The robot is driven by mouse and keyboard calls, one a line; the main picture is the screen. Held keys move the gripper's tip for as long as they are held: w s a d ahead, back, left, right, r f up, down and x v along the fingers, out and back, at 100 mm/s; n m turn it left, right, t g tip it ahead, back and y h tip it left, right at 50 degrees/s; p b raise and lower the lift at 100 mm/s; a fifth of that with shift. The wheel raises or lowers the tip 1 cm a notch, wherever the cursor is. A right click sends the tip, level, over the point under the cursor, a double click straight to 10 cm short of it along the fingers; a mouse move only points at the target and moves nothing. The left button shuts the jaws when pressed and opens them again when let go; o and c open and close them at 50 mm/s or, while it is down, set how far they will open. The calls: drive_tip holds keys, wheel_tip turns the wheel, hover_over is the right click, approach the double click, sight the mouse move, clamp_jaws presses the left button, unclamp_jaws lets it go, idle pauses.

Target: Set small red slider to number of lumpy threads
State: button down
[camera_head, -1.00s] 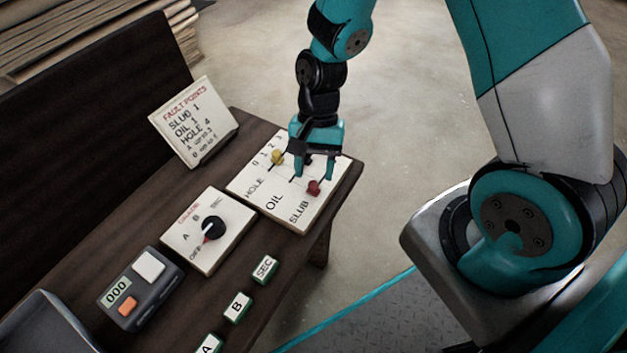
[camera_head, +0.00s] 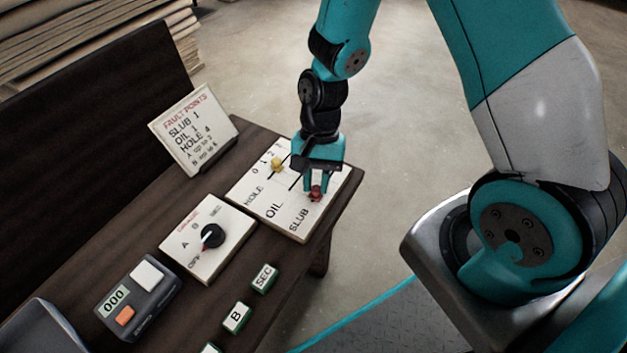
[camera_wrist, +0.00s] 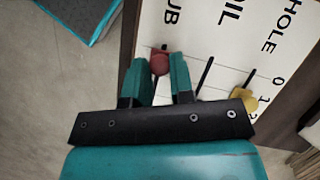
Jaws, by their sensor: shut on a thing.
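The slider board (camera_head: 262,215) lies at the far right end of the table, with rows labelled HOLE, OIL and SLUB. The small red slider knob (camera_head: 315,194) is in the SLUB row. My gripper (camera_head: 316,187) is shut on it from above. In the wrist view the red knob (camera_wrist: 160,62) sits between the two fingertips, near the 0 end of its slot. Its exact mark cannot be read. The yellow knob (camera_head: 277,165) is in the HOLE row. The OIL knob is hidden behind my gripper. A card (camera_head: 193,130) reads FAULT POINTS, SLUB 1, OIL 1, HOLE 4.
A dial box (camera_head: 208,238) with a black knob stands left of the board. A grey counter (camera_head: 140,295) reads 000. A dark panel (camera_head: 90,140) rises behind.

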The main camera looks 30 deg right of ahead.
drive_tip(key=shift+w+d+r+p, duration=0.1)
drive_tip(key=shift+w+d+p, duration=0.2)
drive_tip(key=shift+d, duration=0.2)
drive_tip(key=shift+w+d+p, duration=0.2)
drive_tip(key=shift+w+d, duration=0.05)
drive_tip(key=shift+d, duration=0.2)
drive_tip(key=c, duration=1)
unclamp_jaws()
drive_tip(key=p+v, duration=0.5)
drive_tip(key=v, duration=1.2)
drive_tip(key=shift+w+r, duration=0.1)
drive_tip(key=shift+w, duration=0.05)
drive_tip(key=shift+a, duration=0.1)
